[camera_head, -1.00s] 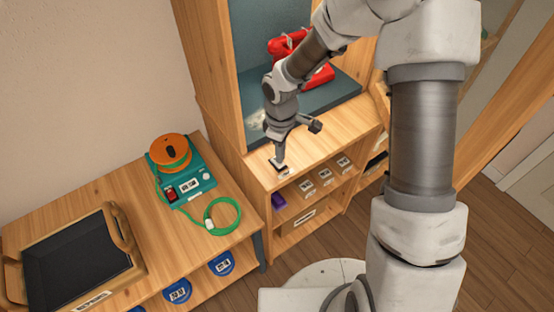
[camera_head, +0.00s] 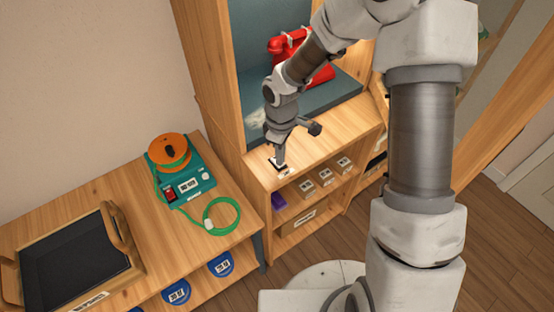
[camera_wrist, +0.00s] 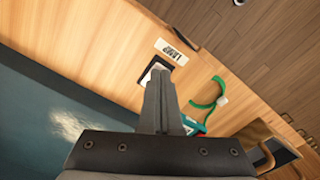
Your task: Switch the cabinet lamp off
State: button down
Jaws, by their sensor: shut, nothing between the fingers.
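The cabinet (camera_head: 316,150) is wooden with a grey-blue inside. On its front ledge is a small dark switch plate (camera_head: 272,164) with a pale label beside it. The wrist view shows the plate (camera_wrist: 146,76) and the label, which reads "LAMP" (camera_wrist: 171,51). My gripper (camera_head: 279,164) is shut and empty, pointing down with its fingertips at the switch. In the wrist view my gripper's fingers (camera_wrist: 160,76) cover much of the plate, so the switch position is hidden. I cannot tell whether the tips touch it. The lamp itself is not clearly visible.
A red telephone (camera_head: 318,72) stands inside the cabinet. On the lower left table are a teal box (camera_head: 194,185) with an orange reel and green cord, and a dark tray (camera_head: 70,262). Small labelled boxes (camera_head: 325,177) sit on the shelf below the ledge.

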jog(key=shift+f, duration=0.3)
jog(key=shift+r, duration=0.1)
notch_tip(320, 180, up, 7)
jog(key=p, duration=0.5)
dwell(0.7)
